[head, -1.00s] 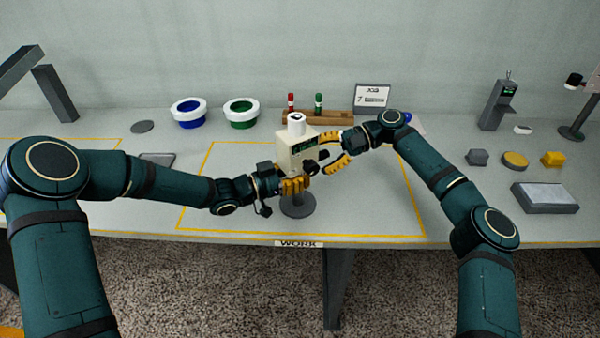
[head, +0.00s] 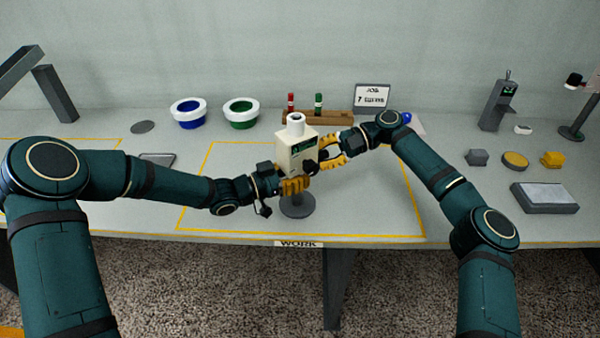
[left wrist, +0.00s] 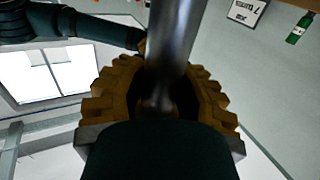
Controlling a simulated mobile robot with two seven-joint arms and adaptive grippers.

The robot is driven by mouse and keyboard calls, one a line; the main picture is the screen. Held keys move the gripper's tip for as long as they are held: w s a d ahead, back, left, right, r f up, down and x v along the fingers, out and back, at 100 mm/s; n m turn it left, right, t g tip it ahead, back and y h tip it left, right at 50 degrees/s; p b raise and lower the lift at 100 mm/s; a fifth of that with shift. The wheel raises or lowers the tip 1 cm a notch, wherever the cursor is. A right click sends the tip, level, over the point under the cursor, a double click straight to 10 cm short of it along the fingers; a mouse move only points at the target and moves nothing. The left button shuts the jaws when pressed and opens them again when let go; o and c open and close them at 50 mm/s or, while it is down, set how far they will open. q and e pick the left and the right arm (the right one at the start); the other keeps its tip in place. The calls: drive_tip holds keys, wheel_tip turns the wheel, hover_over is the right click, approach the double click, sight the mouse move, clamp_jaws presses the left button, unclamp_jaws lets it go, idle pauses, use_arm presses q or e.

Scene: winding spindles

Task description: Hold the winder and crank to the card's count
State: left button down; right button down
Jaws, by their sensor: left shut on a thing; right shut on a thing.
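The winder (head: 296,152) is a cream box with a white spool on top (head: 296,120) and a small dark display with green marks. It stands on a grey post and round foot (head: 297,206) inside the yellow outline. My left gripper (head: 294,186) is shut around the post below the box; the left wrist view shows its yellow fingers (left wrist: 110,98) around the grey post (left wrist: 172,40). My right gripper (head: 322,160) is shut on the dark crank (head: 311,167) at the winder's right side; its fingers partly hide the crank. The job card (head: 372,97) behind reads "JOB" and 7, with a small blurred word.
A blue-lined bowl (head: 188,113) and a green-lined bowl (head: 241,113) stand at the back left. A wooden rack (head: 340,117) holds a red and a green spindle behind the winder. Small blocks, a yellow disc (head: 515,160) and a grey pad (head: 545,198) lie at right.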

drive_tip(key=shift+s, duration=0.15)
drive_tip(key=s+d+r+m+g+h, duration=0.3)
drive_tip(key=m+g, duration=0.3)
drive_tip(key=m, duration=0.5)
drive_tip(key=shift+s+d+r+h, duration=0.25)
drive_tip(key=shift+s+r+h, duration=0.35)
drive_tip(key=shift+s+h, duration=0.15)
idle(0.6)
drive_tip(key=c, duration=0.8)
unclamp_jaws()
drive_tip(key=shift+a, duration=0.1)
